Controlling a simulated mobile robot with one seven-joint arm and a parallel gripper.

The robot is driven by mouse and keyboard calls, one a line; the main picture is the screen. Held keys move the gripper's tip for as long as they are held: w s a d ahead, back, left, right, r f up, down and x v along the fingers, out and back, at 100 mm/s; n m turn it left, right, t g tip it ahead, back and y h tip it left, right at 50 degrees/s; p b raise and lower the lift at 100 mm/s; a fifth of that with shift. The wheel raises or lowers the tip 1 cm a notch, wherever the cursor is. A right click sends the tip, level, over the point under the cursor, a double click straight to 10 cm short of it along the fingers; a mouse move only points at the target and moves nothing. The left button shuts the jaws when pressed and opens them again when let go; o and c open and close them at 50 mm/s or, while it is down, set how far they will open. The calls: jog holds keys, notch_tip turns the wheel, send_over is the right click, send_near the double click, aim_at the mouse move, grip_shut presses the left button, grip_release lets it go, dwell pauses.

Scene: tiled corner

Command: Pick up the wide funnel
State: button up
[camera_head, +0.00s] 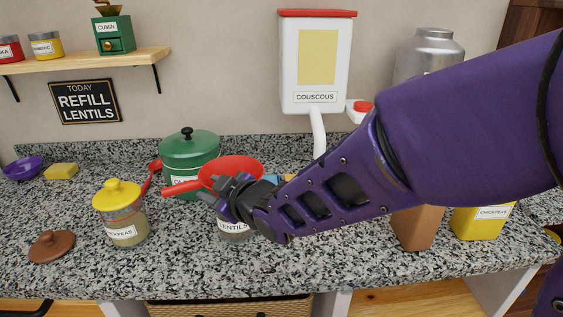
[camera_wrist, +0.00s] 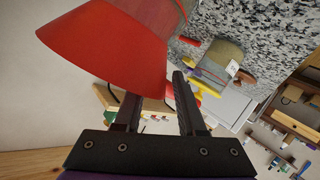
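The wide red funnel (camera_head: 240,167) with a side handle (camera_head: 178,188) sits over the jar labelled lentils (camera_head: 234,228), its wide mouth up. My gripper (camera_head: 223,194) is in front of the funnel and hides part of it and of the jar. In the wrist view, which is upside down, the funnel (camera_wrist: 105,50) fills the upper left, close to the fingers. My gripper (camera_wrist: 155,92) shows there with two dark fingers apart and nothing clearly held between them. Some red, probably the handle, shows beside the right finger. Whether a finger touches the funnel cannot be told.
A green pot (camera_head: 189,150) stands behind the funnel. A chickpeas jar with yellow lid (camera_head: 117,194) stands at left, near a brown lid (camera_head: 51,246). A couscous dispenser (camera_head: 317,65) hangs on the wall. Brown (camera_head: 417,228) and yellow (camera_head: 481,222) containers stand right.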

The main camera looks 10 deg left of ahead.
grip_shut()
dwell(0.3)
